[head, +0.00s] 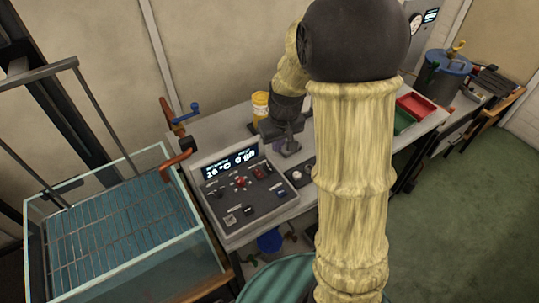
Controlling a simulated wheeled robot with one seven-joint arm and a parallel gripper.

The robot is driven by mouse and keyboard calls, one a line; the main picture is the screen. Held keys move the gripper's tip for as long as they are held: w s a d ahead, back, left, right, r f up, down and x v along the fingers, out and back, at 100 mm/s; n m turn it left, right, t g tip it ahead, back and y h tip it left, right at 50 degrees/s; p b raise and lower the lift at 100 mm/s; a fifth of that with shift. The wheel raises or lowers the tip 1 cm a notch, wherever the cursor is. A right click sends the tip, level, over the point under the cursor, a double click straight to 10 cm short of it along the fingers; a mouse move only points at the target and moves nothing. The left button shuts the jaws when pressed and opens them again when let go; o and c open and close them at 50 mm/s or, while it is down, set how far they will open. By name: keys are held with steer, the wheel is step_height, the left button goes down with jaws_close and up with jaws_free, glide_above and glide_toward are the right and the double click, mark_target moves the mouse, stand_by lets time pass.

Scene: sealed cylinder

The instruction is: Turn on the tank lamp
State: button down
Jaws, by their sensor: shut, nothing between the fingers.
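A glass tank (215,266) with blue water and a wire rack stands at the left. A grey control panel (270,208) with a lit display (230,163), a red knob (240,182) and several small switches sits on the bench beside it. The labels are too small to read, so I cannot tell which control is for the tank lamp, and no lamp stands out. My gripper (289,150) is shut and empty, just behind the panel's right side. My arm hides part of the bench.
A small box with a round dial (297,175) sits right of the panel. A yellow tub (260,104) stands behind my gripper. An orange and blue valve handle (180,155) rises near the tank. Red (416,107) and green trays and a blue-lidded pot (443,78) are farther right.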

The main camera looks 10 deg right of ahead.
steer(key=n, duration=0.1)
glide_above(269, 163)
steer(key=s, duration=0.2)
steer(key=f, duration=0.1)
steer(key=shift+s+d, duration=0.1)
steer(key=shift+d, duration=0.3)
steer(key=f+p, duration=0.1)
steer(key=f, duration=0.3)
steer(key=w+f+p, duration=0.1)
steer(key=f, duration=0.4)
steer(key=w+f+p, duration=0.1)
steer(key=f, duration=0.3)
steer(key=shift+a+f, duration=0.35)
steer(key=shift+f, duration=0.05)
steer(key=shift+w+g+p, duration=0.1)
steer(key=shift+g+p, duration=0.2)
steer(key=shift+p, duration=0.05)
steer(key=shift+f, duration=0.25)
